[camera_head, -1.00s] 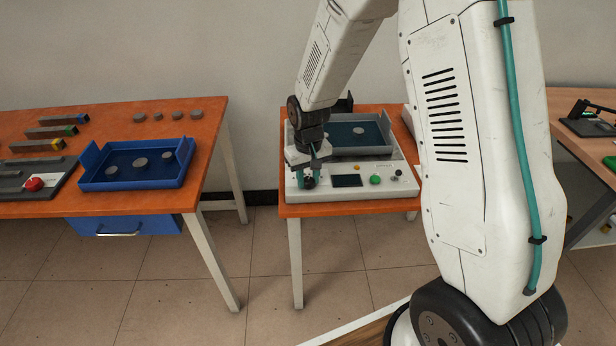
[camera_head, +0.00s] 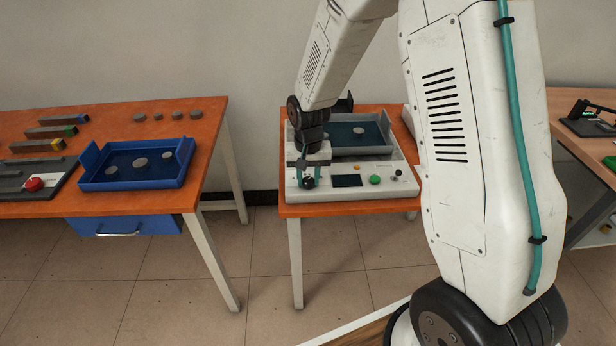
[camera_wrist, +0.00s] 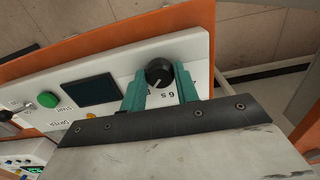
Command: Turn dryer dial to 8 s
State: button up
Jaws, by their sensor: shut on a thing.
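The dryer (camera_head: 352,188) is a white box with a sloped front panel on a small orange table. Its black round dial (camera_wrist: 158,73) is at the panel's left end in the head view, where it also shows (camera_head: 309,183). My gripper (camera_wrist: 160,78) has its two teal fingers on either side of the dial, shut on it. In the head view my gripper (camera_head: 308,174) points down at the dial. A "6 s" label is visible between the fingers in the wrist view. Other scale marks are hidden, and I cannot read the dial's setting with certainty.
A blue tray (camera_head: 128,184) with several discs stands on the left table.

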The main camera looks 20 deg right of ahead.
aim_at(308, 179)
jog(key=o, duration=1)
jog(key=shift+c, duration=0.2)
jog(key=shift+r, duration=0.1)
notch_tip(308, 179, up, 8)
jog(key=shift+f, duration=0.15)
